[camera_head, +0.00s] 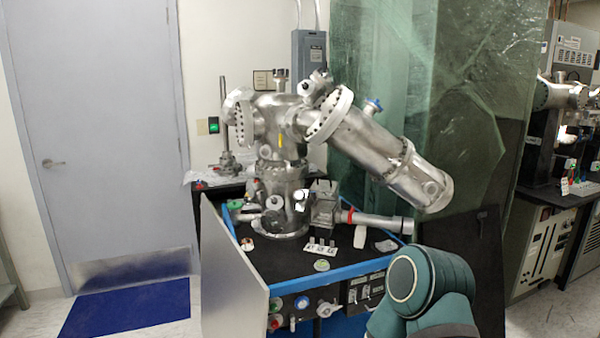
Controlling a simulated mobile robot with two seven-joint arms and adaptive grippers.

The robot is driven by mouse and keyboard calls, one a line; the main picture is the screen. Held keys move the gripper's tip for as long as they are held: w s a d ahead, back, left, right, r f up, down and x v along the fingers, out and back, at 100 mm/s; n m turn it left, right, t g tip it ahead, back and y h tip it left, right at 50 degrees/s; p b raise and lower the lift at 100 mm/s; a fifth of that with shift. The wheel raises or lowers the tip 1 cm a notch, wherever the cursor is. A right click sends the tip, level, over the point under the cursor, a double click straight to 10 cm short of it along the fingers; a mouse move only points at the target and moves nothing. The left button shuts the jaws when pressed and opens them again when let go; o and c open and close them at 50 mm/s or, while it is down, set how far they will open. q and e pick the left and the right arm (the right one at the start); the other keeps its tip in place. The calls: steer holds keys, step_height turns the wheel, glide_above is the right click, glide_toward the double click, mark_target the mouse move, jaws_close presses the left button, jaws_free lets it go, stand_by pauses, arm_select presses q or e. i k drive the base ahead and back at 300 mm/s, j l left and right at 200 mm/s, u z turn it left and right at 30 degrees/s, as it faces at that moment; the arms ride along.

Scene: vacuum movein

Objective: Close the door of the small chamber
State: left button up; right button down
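A shiny steel vacuum chamber assembly (275,120) stands on the black-topped bench (275,258). Its lower cylindrical body (284,185) sits at the back left of the bench top. A long steel cylinder (385,150) slopes down to the right from its upper part. A small boxy metal unit (325,204) stands beside the lower body. I cannot tell which part is the small chamber's door or whether it is open. A teal link of my arm shows at the lower right; neither of my grippers is in view.
A pale upright panel (230,275) stands at the bench's left front. A sample holder (320,246) and small parts lie on the bench top. A green translucent sheet (385,70) hangs behind. A blue mat (128,306) lies before the closed grey door (100,130).

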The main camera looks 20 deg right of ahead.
mark_target(326, 185)
steer(key=l+u, duration=0.35)
steer(key=l, duration=0.6)
steer(key=l+u, duration=0.15)
steer(key=l, duration=0.85)
